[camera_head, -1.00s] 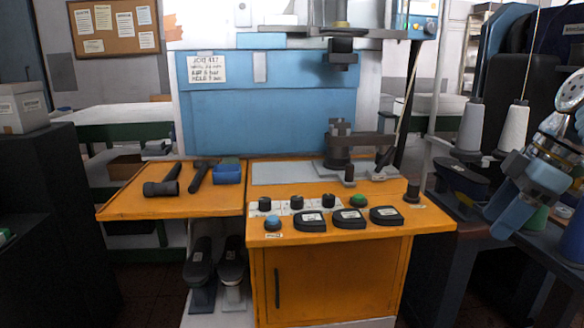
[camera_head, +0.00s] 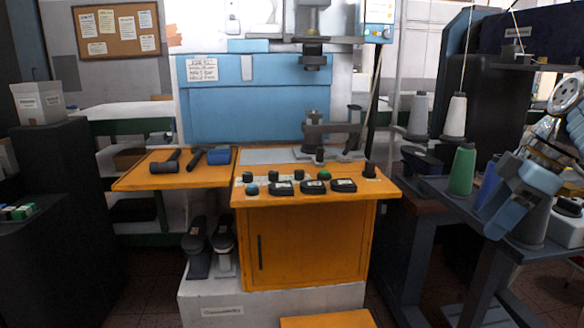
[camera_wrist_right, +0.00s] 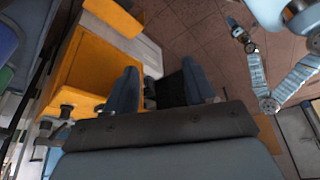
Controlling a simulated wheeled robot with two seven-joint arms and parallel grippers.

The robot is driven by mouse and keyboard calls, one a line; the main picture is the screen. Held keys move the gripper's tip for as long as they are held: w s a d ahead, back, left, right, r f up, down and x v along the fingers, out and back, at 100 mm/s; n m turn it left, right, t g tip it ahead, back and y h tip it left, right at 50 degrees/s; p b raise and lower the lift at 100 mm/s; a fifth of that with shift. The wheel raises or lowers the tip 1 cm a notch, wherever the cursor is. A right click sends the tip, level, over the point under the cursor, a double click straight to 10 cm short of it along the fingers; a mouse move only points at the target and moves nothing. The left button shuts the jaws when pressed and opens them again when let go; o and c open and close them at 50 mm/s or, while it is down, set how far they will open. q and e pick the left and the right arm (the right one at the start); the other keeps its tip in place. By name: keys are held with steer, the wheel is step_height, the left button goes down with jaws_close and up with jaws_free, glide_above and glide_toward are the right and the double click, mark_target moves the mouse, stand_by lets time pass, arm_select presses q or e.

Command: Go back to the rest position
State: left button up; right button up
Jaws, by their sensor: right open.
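My right gripper (camera_head: 492,212) hangs at the right side of the head view, in front of the dark side table with the thread cones. Its blue fingers point down and to the left. In the right wrist view the two fingers (camera_wrist_right: 161,86) are spread apart with nothing held between them. Beyond them are the floor and the orange cabinet. My left gripper does not show in the head view.
The orange workbench (camera_head: 308,240) with a blue machine stands ahead. The dark side table (camera_head: 425,205) at right carries cones, including a green cone (camera_head: 462,170). A dark cabinet (camera_head: 65,230) stands left. Floor shows on both sides of the bench.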

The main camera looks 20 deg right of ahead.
steer(key=w+a+f+m+g, duration=0.1)
steer(key=w+a+f+m, duration=0.25)
steer(key=w+f, duration=1.35)
steer(key=w+a+f+m, duration=0.15)
steer(key=a+f, duration=0.25)
steer(key=f, duration=0.5)
steer(key=w+a+f, duration=0.3)
steer(key=a+f, duration=0.1)
steer(key=f, duration=0.4)
steer(key=s+a+f+m+g, duration=0.1)
steer(key=s+a+f, duration=0.2)
steer(key=a+f, duration=0.55)
steer(key=s+a+f+m, duration=0.25)
steer(key=a+f, duration=0.35)
steer(key=f, duration=0.5)
steer(key=s+a+f+m, duration=0.1)
steer(key=s+a+f, duration=0.3)
steer(key=s+a, duration=0.2)
steer(key=s+a+f+m+y, duration=0.1)
steer(key=s+a+f, duration=0.2)
steer(key=s, duration=0.6)
steer(key=a, duration=0.2)
steer(key=shift+a+f+g, duration=0.3)
steer(key=shift+a+f, duration=0.05)
steer(key=shift+f, duration=0.05)
